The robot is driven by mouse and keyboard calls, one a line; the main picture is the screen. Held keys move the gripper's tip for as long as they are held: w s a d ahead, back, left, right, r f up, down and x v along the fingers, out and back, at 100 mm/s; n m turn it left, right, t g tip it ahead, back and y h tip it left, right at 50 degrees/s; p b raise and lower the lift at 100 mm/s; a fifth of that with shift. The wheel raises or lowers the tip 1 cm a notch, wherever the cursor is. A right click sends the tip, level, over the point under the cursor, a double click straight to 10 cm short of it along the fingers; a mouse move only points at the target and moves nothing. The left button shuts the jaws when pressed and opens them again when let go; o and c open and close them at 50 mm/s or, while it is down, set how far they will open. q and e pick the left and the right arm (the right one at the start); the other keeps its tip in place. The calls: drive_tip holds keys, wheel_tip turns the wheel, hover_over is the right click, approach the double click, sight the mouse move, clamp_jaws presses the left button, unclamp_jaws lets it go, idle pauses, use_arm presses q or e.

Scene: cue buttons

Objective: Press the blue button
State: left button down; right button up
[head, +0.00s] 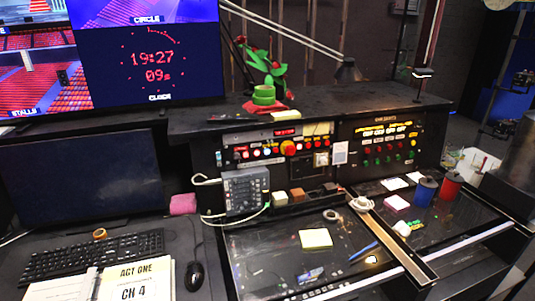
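A short dark-blue cylinder with a dark flat top (426,192) stands upright on the right part of the desk. It is the most distinct blue item on the desk, but I cannot tell for sure that it is a button. A similar red cylinder (451,186) stands just right of it, close beside it. The control panel (282,146) behind has small red, white, yellow and green buttons or lights; none is clearly blue at this size. Neither of my grippers is in view.
A yellow note pad (315,238) and a blue pen (362,251) lie in front. A pink pad (397,203) lies left of the blue cylinder. A grey keypad unit (245,190), keyboard (92,255), mouse (194,275) and open script (130,284) occupy the left.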

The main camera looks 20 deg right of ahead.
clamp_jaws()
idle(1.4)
